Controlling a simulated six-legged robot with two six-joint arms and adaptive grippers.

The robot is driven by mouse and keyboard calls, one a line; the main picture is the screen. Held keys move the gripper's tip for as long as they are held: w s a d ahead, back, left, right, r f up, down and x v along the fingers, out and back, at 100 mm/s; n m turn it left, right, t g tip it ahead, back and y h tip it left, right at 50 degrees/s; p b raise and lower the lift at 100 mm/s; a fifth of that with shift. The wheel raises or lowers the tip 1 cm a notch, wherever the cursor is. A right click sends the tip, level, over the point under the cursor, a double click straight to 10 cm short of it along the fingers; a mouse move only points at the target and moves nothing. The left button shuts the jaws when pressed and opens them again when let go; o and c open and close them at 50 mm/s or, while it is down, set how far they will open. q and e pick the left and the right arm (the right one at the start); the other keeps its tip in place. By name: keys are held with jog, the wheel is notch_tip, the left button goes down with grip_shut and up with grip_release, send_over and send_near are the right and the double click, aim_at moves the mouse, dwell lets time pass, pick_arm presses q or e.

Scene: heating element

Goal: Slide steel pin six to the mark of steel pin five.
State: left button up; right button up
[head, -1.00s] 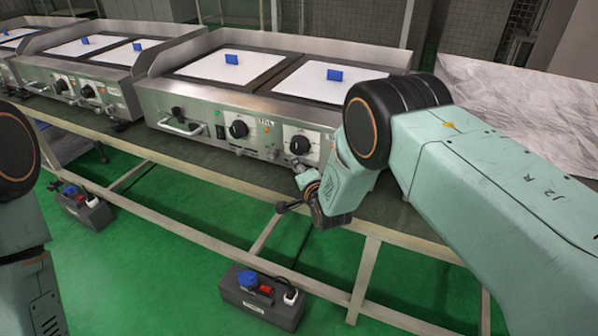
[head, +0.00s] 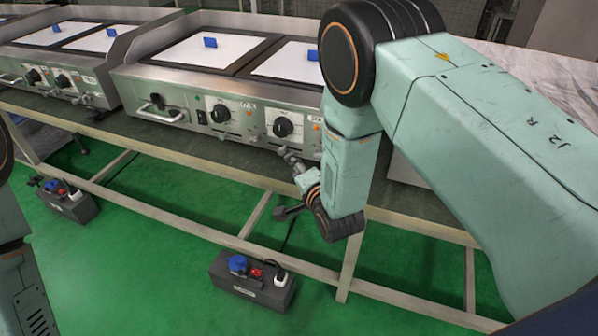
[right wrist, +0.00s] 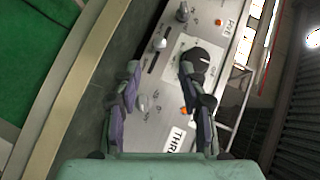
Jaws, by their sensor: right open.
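My right gripper (head: 288,156) is in front of the griddle's front panel, just below the right black knob (head: 284,127). In the right wrist view, the open gripper (right wrist: 160,72) has its two fingers apart, with the panel between and beyond them. A black knob (right wrist: 196,62) on a white plate shows by the right fingertip. My left gripper is not in view.
The griddle (head: 170,80) stands on a long bench, with blue tags (head: 210,42) on its white plates. The bench's front rail (head: 180,185) runs below the gripper. A dark socket box (head: 252,282) sits on the green floor. Another griddle (head: 60,60) is at left.

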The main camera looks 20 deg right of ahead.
jog(key=shift+v, duration=0.85)
jog(key=s+d+f+n+g+h, duration=0.15)
jog(key=s+f+n+g, duration=0.35)
jog(key=s, duration=0.5)
jog(key=s+d+f+n+g+y, duration=0.1)
jog(key=s+d+f+n+g, duration=0.25)
jog(key=s+f+n, duration=0.4)
jog(key=s+d+g, duration=0.1)
jog(key=s+g, duration=0.5)
jog(key=s, duration=1.7)
jog(key=shift+f+n+h+p, duration=0.3)
jog(key=shift+f+n+h, duration=0.05)
jog(key=shift+f+n, duration=0.1)
